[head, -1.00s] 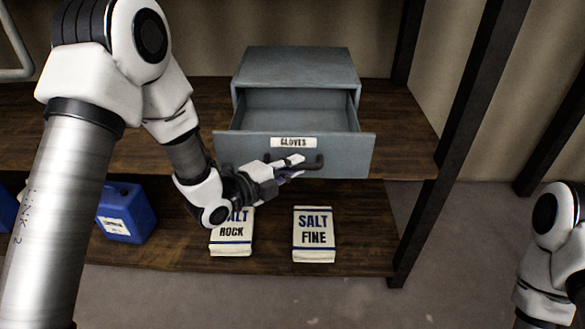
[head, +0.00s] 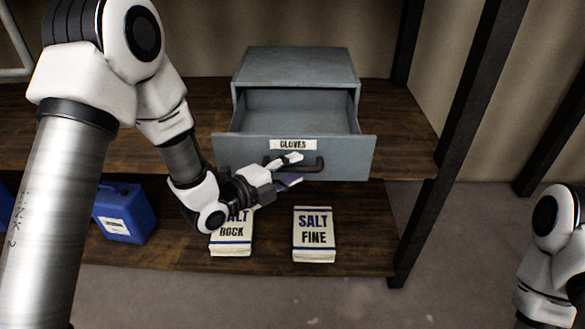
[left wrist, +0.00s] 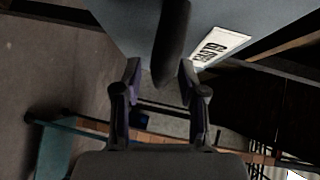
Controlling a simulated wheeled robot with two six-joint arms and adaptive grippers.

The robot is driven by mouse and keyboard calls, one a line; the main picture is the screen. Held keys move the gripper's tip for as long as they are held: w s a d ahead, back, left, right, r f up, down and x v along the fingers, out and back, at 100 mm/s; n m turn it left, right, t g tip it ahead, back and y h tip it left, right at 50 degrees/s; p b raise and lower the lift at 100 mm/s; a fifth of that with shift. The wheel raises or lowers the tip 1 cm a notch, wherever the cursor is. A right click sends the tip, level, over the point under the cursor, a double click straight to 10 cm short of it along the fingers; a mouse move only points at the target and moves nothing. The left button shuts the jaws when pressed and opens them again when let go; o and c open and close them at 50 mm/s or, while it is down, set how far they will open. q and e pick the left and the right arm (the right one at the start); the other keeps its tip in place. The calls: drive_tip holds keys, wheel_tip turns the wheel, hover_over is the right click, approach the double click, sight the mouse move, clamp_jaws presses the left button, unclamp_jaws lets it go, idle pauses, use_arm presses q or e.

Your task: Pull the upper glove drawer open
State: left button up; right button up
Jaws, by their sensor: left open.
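The grey glove drawer (head: 232,150), labelled GLOVES, stands pulled out of its grey cabinet (head: 297,68) on the upper shelf. Its inside looks empty where I can see it. A dark bar handle (head: 318,165) runs across its front below the label. My left gripper (head: 291,170) is open in front of the handle. In the left wrist view the handle (left wrist: 171,40) stands beyond and between the spread fingertips (left wrist: 160,80), with a gap on both sides. My right gripper is out of view; only part of that arm shows at the right edge.
A bag of fine salt (head: 314,234) and a bag of rock salt (head: 231,238) lie on the lower shelf (head: 350,250) beneath the drawer. A blue canister (head: 126,213) stands left of them. A dark shelf post (head: 430,190) rises at the right, with clear floor beyond.

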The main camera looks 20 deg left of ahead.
use_arm(q)
drive_tip(key=v, duration=0.7)
drive_tip(key=shift+d, duration=0.1)
drive_tip(key=s+f+n+g+y, duration=0.1)
drive_tip(key=s+f+g, duration=0.25)
drive_tip(key=f, duration=0.45)
drive_tip(key=s+d+f+n+g+y, duration=0.1)
drive_tip(key=s+f+n+g, duration=0.1)
drive_tip(key=s+f, duration=0.5)
drive_tip(key=s+f+n+g+y, duration=0.1)
drive_tip(key=s+f+g+y, duration=0.1)
drive_tip(key=f, duration=0.8)
drive_tip(key=s+a+f+n+g+y, duration=0.2)
drive_tip(key=s+f+n+g, duration=0.1)
drive_tip(key=s+n, duration=0.4)
drive_tip(key=s+a+f+n+g+y, duration=0.2)
drive_tip(key=s+f+n, duration=0.3)
drive_tip(key=n, duration=0.7)
drive_tip(key=shift+s+a+g, duration=0.65)
drive_tip(key=shift+s+g, duration=0.2)
drive_tip(key=shift+s, duration=0.25)
